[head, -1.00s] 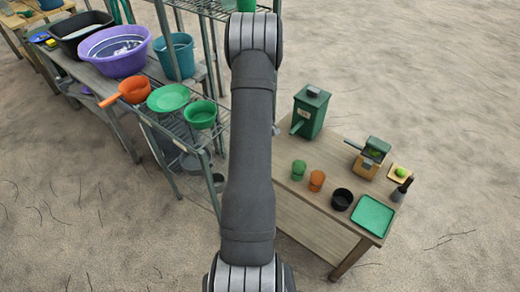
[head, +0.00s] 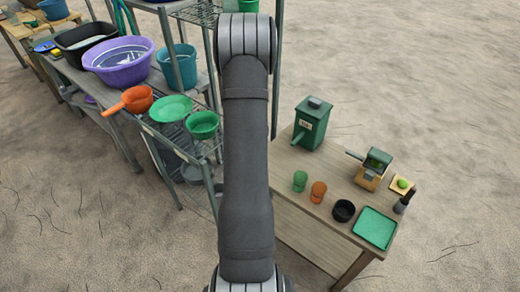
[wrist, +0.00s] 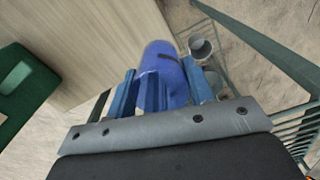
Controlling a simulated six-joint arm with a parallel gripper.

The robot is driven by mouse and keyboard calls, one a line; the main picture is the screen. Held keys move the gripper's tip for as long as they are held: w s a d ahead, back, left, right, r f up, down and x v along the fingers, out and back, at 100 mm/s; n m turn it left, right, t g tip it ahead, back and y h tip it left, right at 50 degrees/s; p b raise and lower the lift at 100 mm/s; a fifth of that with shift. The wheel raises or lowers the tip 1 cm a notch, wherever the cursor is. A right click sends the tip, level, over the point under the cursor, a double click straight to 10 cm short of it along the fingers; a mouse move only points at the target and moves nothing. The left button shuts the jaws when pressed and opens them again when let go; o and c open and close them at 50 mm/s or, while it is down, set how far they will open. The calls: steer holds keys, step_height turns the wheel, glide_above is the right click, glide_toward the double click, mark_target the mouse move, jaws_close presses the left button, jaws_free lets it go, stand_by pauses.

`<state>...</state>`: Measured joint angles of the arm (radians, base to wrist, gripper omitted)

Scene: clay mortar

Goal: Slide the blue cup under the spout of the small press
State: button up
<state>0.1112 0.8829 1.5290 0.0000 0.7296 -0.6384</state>
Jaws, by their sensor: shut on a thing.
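The blue cup (wrist: 160,62) is between the blue fingers of my gripper (wrist: 160,88), which is shut on it. It is beside the edge of a wooden surface in the wrist view. In the head view my arm hides both the gripper and the cup. On the wooden table a small green and wood-coloured press (head: 373,170) has a bar sticking out to its left. A taller green box with a label (head: 311,124) and a short spout-like piece stands behind it to the left. I cannot tell which part of the small press is its spout.
The wooden table (head: 340,165) also holds a green cup (head: 300,181), an orange cup (head: 318,192), a black bowl (head: 343,211) and a green tray (head: 375,228). Metal shelving with basins stands left. A dark green thing (wrist: 22,85) is at the left in the wrist view.

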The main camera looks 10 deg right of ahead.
steer(key=s+a+r+m, duration=0.2)
steer(key=s+a+m, duration=0.4)
steer(key=w+d+r+n, duration=0.1)
steer(key=w+d+n, duration=0.15)
steer(key=d, duration=0.75)
steer(key=w+d+r+n, duration=0.1)
steer(key=w+d+n, duration=0.15)
steer(key=d, duration=0.75)
steer(key=d+f+n, duration=0.2)
steer(key=d+n, duration=0.1)
steer(key=d, duration=0.7)
steer(key=d+f+n, duration=0.2)
steer(key=d+n, duration=0.1)
steer(key=d, duration=0.6)
steer(key=shift+w+f, duration=0.15)
steer(key=shift+f, duration=1.45)
steer(key=shift+w+f, duration=0.15)
steer(key=shift+f, duration=1.45)
steer(key=shift+s+d, duration=0.25)
steer(key=shift+d, duration=0.6)
steer(key=shift+s+d, duration=0.25)
steer(key=shift+d, duration=0.6)
